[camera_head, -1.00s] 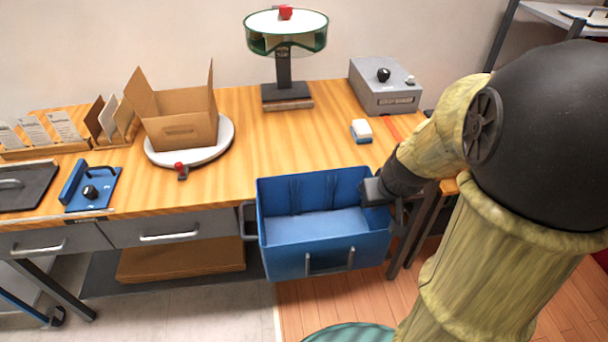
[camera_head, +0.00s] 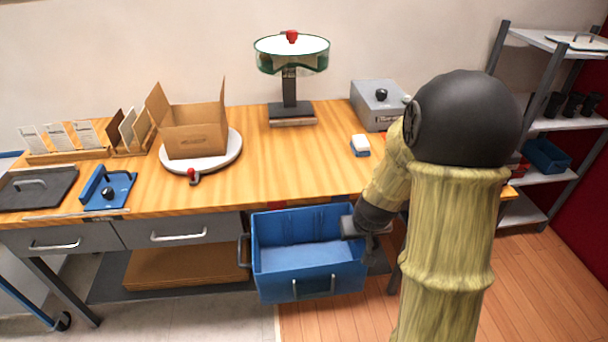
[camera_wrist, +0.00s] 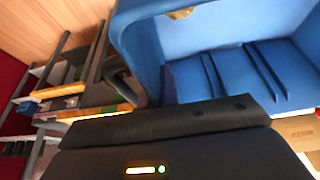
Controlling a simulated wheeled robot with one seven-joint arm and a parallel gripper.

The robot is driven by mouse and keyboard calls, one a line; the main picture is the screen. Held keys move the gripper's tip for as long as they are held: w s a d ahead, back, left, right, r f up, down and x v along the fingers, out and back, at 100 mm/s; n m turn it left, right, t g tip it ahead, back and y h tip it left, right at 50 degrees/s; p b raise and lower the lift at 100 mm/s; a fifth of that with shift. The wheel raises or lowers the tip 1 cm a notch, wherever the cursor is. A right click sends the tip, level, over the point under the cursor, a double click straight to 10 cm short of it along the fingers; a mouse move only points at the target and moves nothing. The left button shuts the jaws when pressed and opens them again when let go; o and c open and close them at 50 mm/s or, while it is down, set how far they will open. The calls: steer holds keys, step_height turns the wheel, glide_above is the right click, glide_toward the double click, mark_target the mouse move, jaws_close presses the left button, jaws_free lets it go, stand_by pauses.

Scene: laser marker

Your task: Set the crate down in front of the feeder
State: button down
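The blue crate (camera_head: 310,282) is open, empty and roughly level in the head view. It hangs in front of the wooden table's front edge, its rim close to the tabletop's edge. My gripper (camera_head: 352,226) is at the crate's right side and appears shut on it; the fingertips are hidden. In the wrist view the crate (camera_wrist: 205,42) fills the upper right, close above my gripper's dark body. A round, green-rimmed bowl on a black stand (camera_head: 290,62), possibly the feeder, stands at the back of the table.
The table (camera_head: 270,165) has clear wood in the middle. An open cardboard box (camera_head: 195,140) sits on a white turntable (camera_head: 230,152). A grey control box (camera_head: 375,108) and small white-and-blue block (camera_head: 360,146) are to the right. Drawers (camera_head: 180,232) lie left of the crate; shelves (camera_head: 560,120) stand far right.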

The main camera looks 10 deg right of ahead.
mark_target(331, 252)
steer(key=w+a+f, duration=0.1)
steer(key=f, duration=0.2)
steer(key=w+a+f, duration=0.1)
steer(key=a+f, duration=0.1)
steer(key=f, duration=0.1)
steer(key=w+a+f, duration=0.1)
steer(key=a+f, duration=0.1)
steer(key=f, duration=0.2)
steer(key=shift+w+a, duration=0.1)
steer(key=shift+w, duration=0.3)
steer(key=shift+a+f, duration=0.15)
steer(key=shift+f, duration=0.1)
steer(key=shift+s, duration=0.1)
